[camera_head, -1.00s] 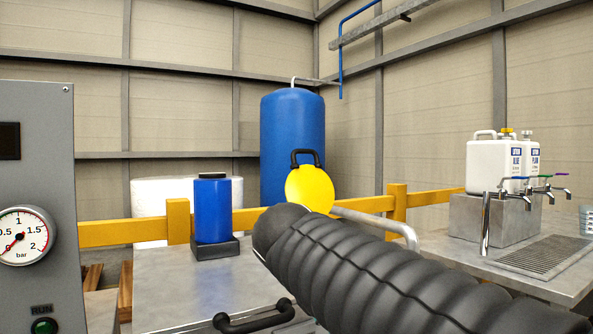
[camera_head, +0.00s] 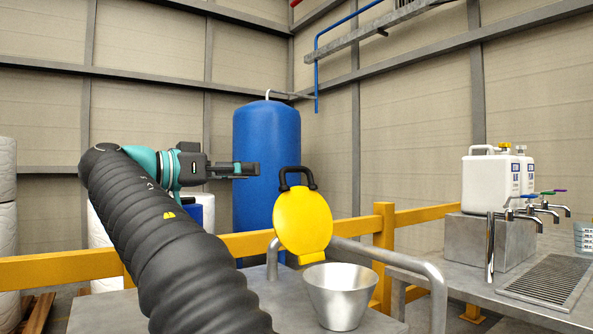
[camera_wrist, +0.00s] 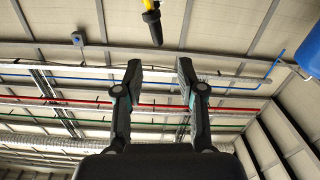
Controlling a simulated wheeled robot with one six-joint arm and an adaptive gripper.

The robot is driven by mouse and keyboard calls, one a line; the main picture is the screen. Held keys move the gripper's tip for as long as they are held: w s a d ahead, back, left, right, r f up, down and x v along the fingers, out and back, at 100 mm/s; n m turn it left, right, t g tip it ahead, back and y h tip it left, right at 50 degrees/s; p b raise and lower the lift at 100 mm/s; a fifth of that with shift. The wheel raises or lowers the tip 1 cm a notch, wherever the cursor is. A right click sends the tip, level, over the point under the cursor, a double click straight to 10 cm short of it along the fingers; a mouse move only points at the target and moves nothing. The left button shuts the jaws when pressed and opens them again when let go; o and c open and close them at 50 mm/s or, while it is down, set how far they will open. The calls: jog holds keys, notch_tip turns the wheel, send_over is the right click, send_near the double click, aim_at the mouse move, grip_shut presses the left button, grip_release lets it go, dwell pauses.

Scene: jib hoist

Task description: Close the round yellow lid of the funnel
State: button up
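The round yellow lid (camera_head: 302,222) stands upright, tilted open, above the back of the metal funnel (camera_head: 341,294). A black handle (camera_head: 297,177) is at the lid's top. The funnel's mouth is uncovered. My gripper (camera_head: 256,170) is left of the handle at about its height, pointing right, and apart from it in the picture. In the wrist view my gripper (camera_wrist: 160,72) has its two fingers spread with nothing between them. The black handle (camera_wrist: 153,27) shows at the top of that view, beyond the fingertips, with a bit of yellow. The funnel is not in the wrist view.
A grey pipe rail (camera_head: 400,262) curves behind and right of the funnel. A yellow barrier (camera_head: 384,230) and a blue tank (camera_head: 266,150) stand behind. White canisters (camera_head: 490,180) and taps (camera_head: 540,205) are on the right counter.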

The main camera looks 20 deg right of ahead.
aim_at(308, 169)
jog(key=x, duration=1.4)
jog(key=shift+s+r, duration=0.1)
grip_shut()
